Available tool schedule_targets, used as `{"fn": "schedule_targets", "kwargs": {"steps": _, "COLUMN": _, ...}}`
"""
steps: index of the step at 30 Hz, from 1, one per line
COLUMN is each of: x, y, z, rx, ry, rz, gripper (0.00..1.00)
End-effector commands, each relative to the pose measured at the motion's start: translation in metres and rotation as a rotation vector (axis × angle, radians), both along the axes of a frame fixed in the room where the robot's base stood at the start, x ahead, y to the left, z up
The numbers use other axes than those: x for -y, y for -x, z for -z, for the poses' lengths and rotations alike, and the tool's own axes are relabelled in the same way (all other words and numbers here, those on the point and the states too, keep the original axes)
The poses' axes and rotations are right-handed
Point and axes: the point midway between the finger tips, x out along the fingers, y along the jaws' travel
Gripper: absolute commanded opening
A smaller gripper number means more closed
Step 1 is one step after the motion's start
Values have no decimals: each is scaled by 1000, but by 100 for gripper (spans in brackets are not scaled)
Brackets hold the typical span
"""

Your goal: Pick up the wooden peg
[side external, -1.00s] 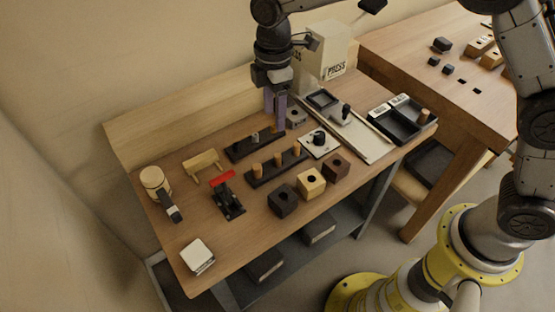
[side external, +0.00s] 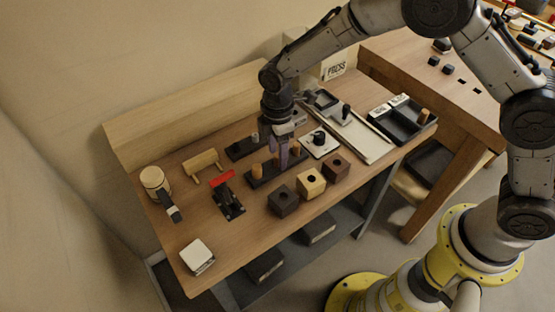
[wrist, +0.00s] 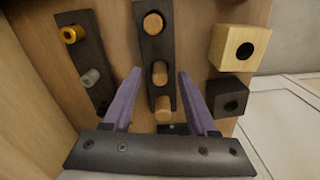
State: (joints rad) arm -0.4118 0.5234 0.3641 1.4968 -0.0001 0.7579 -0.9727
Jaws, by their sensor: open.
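A black rack (side external: 262,181) on the bench holds three upright wooden pegs in a row. In the wrist view they are a far peg (wrist: 153,23), a middle peg (wrist: 158,72) and a near peg (wrist: 163,108). My gripper (side external: 281,168) points down at this rack, with its purple fingers apart and empty. In the wrist view the fingertips (wrist: 159,73) lie on either side of the middle peg, with gaps on both sides. I cannot tell how far the tips reach down beside it. The fingers partly hide the pegs in the side view.
A second black rack (wrist: 86,62) with brass and grey pegs stands alongside. A red-handled clamp (side external: 228,199) is at left.

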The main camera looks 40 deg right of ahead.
Motion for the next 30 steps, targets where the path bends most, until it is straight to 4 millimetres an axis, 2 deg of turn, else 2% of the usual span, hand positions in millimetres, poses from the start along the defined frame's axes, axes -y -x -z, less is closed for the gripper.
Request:
{"fn": "schedule_targets", "kwargs": {"steps": 8, "x": 0, "y": 0, "z": 3, "rx": 0, "ry": 0, "rz": 0, "gripper": 56}}
{"fn": "schedule_targets", "kwargs": {"steps": 15, "x": 0, "y": 0, "z": 3, "rx": 1, "ry": 0, "rz": 0, "gripper": 13}}
{"fn": "schedule_targets", "kwargs": {"steps": 18, "x": 0, "y": 0, "z": 3, "rx": 1, "ry": 0, "rz": 0, "gripper": 0}}
{"fn": "schedule_targets", "kwargs": {"steps": 30, "x": 0, "y": 0, "z": 1, "rx": 1, "ry": -1, "rz": 0, "gripper": 0}}
